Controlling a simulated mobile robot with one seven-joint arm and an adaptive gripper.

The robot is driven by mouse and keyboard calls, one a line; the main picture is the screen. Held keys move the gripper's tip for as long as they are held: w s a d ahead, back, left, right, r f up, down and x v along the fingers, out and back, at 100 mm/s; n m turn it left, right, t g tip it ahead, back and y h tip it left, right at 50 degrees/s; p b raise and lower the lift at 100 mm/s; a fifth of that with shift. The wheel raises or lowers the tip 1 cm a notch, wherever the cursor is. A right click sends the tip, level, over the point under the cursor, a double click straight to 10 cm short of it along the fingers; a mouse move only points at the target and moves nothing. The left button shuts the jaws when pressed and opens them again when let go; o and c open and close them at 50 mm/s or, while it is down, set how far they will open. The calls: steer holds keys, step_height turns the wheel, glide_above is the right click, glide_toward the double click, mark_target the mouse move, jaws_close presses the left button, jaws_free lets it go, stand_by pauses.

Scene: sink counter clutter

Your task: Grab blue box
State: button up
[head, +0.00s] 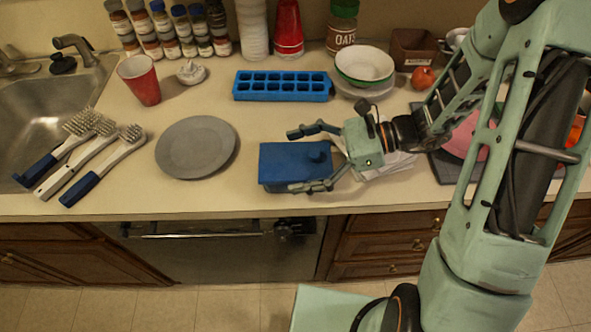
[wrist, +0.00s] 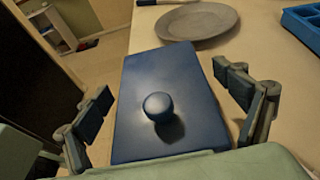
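The blue box (head: 290,165) lies on the counter near its front edge, with a round blue knob on its top. It also fills the middle of the wrist view (wrist: 165,85), knob facing the camera. My gripper (head: 302,160) is open, with one finger on the far side of the box and the other at its near side. In the wrist view (wrist: 165,95) a finger stands on each side of the box, with gaps visible between the fingers and its sides. Whether the near finger touches the box in the head view I cannot tell.
A grey plate (head: 196,147) lies left of the box, and a blue ice tray (head: 283,86) behind it. Several brushes (head: 90,150) lie near the sink (head: 40,105). A red cup (head: 140,80) and bowls (head: 364,66) stand farther back. The counter's front edge is close.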

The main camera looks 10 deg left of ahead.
steer(key=c, duration=1)
steer(key=shift+r, duration=0.15)
